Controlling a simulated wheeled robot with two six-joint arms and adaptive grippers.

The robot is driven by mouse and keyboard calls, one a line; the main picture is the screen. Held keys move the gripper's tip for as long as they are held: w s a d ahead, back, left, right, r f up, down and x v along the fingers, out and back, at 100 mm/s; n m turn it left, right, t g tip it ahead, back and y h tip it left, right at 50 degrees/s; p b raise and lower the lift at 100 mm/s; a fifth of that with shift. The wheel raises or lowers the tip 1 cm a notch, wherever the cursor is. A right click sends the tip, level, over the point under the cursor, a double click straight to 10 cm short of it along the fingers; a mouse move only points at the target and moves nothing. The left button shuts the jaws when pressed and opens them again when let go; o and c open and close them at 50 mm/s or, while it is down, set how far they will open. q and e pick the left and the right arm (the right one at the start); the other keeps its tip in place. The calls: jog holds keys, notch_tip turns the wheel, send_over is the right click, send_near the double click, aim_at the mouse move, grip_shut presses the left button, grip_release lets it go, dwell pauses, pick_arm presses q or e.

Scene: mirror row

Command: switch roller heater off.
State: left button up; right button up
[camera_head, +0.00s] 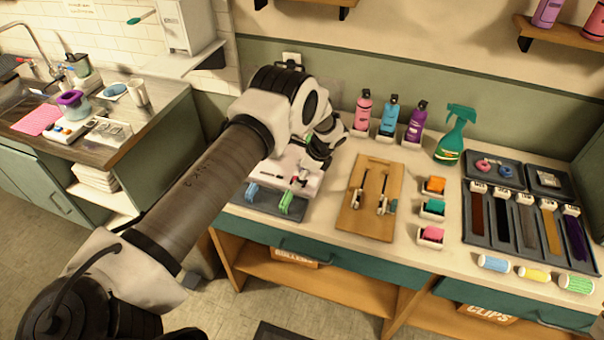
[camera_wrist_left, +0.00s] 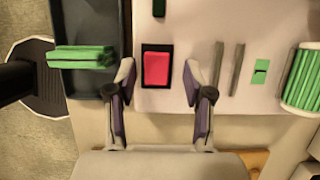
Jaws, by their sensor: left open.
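The roller heater (camera_head: 308,182) is a pale box on the counter, partly hidden behind my left arm in the head view. Its pale top (camera_wrist_left: 222,100) fills much of the left wrist view. A red rectangular switch (camera_wrist_left: 156,69) in a black frame is set in that top; which way it is tipped I cannot tell. My left gripper (camera_head: 318,158) is over the heater. In the left wrist view its two fingers (camera_wrist_left: 158,76) are open and empty, one on each side of the switch. Whether they touch the heater I cannot tell. My right gripper is not in view.
A dark tray (camera_head: 262,206) with blue and green rollers lies at the heater's front. A wooden board (camera_head: 352,222) with two metal tools is to its right. Bottles (camera_head: 363,112) stand behind. Small coloured blocks (camera_head: 434,208) in white holders are further right.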

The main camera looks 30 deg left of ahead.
pick_arm(q)
jog(key=shift+s+r, duration=0.15)
jog(key=shift+s, duration=0.05)
jog(key=shift+c, duration=0.7)
jog(key=shift+s+r, duration=0.1)
jog(key=c, duration=0.5)
grip_shut()
jog(key=shift+a+f+h+b, duration=0.1)
jog(key=shift+f+h+b, duration=0.1)
jog(key=shift+h+b, duration=0.2)
jog(key=h+b, duration=0.1)
jog(key=t+h+b, duration=0.1)
jog(key=b, duration=0.1)
jog(key=shift+s+a+f+h, duration=0.15)
jog(key=shift+a+f+h, duration=0.05)
jog(key=shift+a+h, duration=0.2)
jog(key=shift+r+b, duration=0.15)
jog(key=shift+b, duration=0.15)
jog(key=shift+d+r, duration=0.1)
jog(key=shift+r, duration=0.05)
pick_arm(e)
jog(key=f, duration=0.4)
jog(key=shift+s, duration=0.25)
